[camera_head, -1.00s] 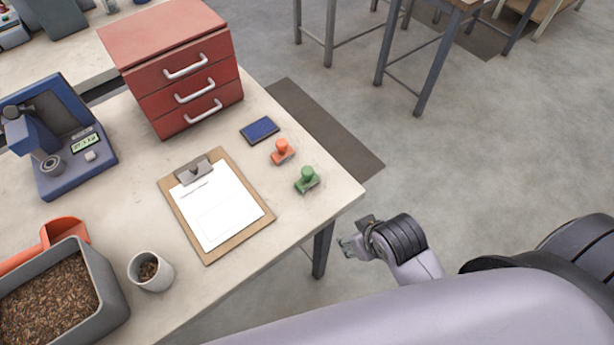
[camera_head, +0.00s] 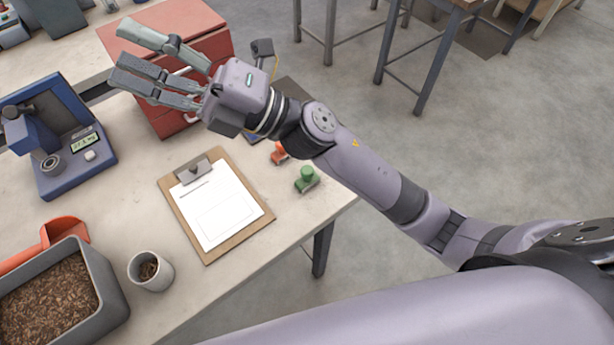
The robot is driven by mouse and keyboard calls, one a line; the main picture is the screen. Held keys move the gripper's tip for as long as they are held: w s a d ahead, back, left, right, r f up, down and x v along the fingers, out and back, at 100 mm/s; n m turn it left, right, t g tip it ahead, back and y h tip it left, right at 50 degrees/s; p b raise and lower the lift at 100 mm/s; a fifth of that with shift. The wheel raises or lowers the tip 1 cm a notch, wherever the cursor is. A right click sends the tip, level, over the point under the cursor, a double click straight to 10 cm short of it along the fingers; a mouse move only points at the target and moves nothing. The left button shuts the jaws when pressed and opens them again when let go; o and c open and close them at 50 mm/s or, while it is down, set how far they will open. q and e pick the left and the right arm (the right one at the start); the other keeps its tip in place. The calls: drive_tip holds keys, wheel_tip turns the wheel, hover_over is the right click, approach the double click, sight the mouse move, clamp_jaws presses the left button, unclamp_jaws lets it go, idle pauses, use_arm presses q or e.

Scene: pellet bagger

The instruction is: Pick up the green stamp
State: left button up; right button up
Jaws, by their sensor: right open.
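The green stamp (camera_head: 307,179) stands on the table near its right edge, to the right of the clipboard. My right gripper (camera_head: 126,60) is open and empty, held in front of the red drawer unit. It is well to the upper left of the green stamp. My right arm passes just above the stamp in the picture, without hiding it. My left gripper is not in view.
An orange-red stamp (camera_head: 279,153) is partly hidden by my arm, beside the green one. A clipboard (camera_head: 262,217), a cup (camera_head: 150,283), a pellet bin (camera_head: 111,318), a blue scale (camera_head: 62,178) and the red drawer unit (camera_head: 196,22) stand on the table.

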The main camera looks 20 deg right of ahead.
drive_tip(key=s+a+f+n+g+h, duration=0.1)
drive_tip(key=s+a+f+n+g, duration=0.1)
drive_tip(key=s+a+n+g, duration=0.45)
drive_tip(key=n+g+h, duration=0.2)
drive_tip(key=n+h, duration=0.9)
drive_tip(key=h, duration=1.3)
approach(307, 170)
drive_tip(key=shift+m, duration=0.25)
wheel_tip(307, 170, down, 5)
drive_tip(key=shift+s+d+f+p, duration=0.1)
drive_tip(key=shift+s+f+p, duration=0.05)
drive_tip(key=shift+p, duration=0.95)
drive_tip(key=f+p, duration=0.1)
drive_tip(key=f, duration=0.1)
drive_tip(key=d+f+p, duration=0.1)
drive_tip(key=f, duration=0.1)
drive_tip(key=shift+s+f, duration=0.2)
drive_tip(key=shift+f, duration=0.5)
